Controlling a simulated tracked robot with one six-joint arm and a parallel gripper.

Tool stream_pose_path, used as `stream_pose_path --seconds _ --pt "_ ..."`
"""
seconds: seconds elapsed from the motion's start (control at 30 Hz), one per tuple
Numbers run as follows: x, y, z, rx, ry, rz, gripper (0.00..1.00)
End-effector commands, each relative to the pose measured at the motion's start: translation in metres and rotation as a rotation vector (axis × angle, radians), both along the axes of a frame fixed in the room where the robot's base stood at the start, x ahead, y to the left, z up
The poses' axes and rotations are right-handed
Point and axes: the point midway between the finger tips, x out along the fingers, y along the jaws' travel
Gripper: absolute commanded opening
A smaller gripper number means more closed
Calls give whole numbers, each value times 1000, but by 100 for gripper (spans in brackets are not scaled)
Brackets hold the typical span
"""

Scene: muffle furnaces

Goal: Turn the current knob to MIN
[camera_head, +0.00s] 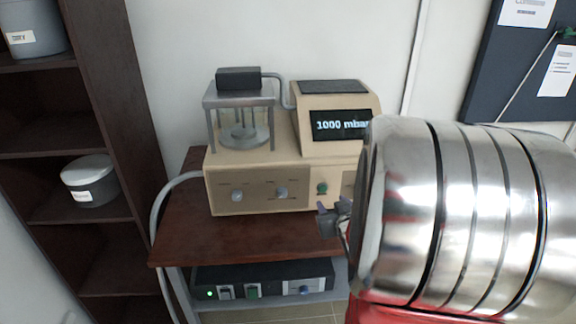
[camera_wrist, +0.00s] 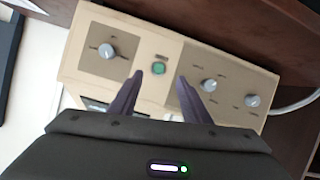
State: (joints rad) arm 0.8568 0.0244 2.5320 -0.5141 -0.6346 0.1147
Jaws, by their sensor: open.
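A beige vacuum-coater-like machine (camera_head: 300,182) stands on a brown shelf; its display (camera_head: 340,124) reads "1000 mbar". Its front has two grey knobs at left, the outer (camera_head: 237,195) and the inner (camera_head: 281,192), and a green button (camera_head: 322,188). In the wrist view the panel appears turned over: a lone knob (camera_wrist: 106,50) is at left, the green button (camera_wrist: 158,68) is between my fingers, and two knobs (camera_wrist: 208,85) (camera_wrist: 252,100) are at right. Labels are too small to tell which knob is current. My gripper (camera_head: 331,212) is open and empty in front of the panel, apart from the knobs.
A black box (camera_head: 262,280) with switches sits on the lower shelf. A grey hose (camera_head: 160,212) runs down the left side. A dark bookcase (camera_head: 120,120) with grey tubs stands at left. My arm covers the machine's right end in the head view.

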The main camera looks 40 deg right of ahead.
Motion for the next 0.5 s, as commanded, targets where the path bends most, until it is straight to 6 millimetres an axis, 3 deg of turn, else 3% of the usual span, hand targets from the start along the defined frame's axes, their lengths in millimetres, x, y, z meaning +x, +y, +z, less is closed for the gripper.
stream_pose_path --seconds 0.03,0.2,0.5 --pt "-8 -13 -9 3 -24 -12 43" --pt "-31 -42 -23 1 -141 -21 43" --pt "-86 -72 -36 11 -373 -45 43"
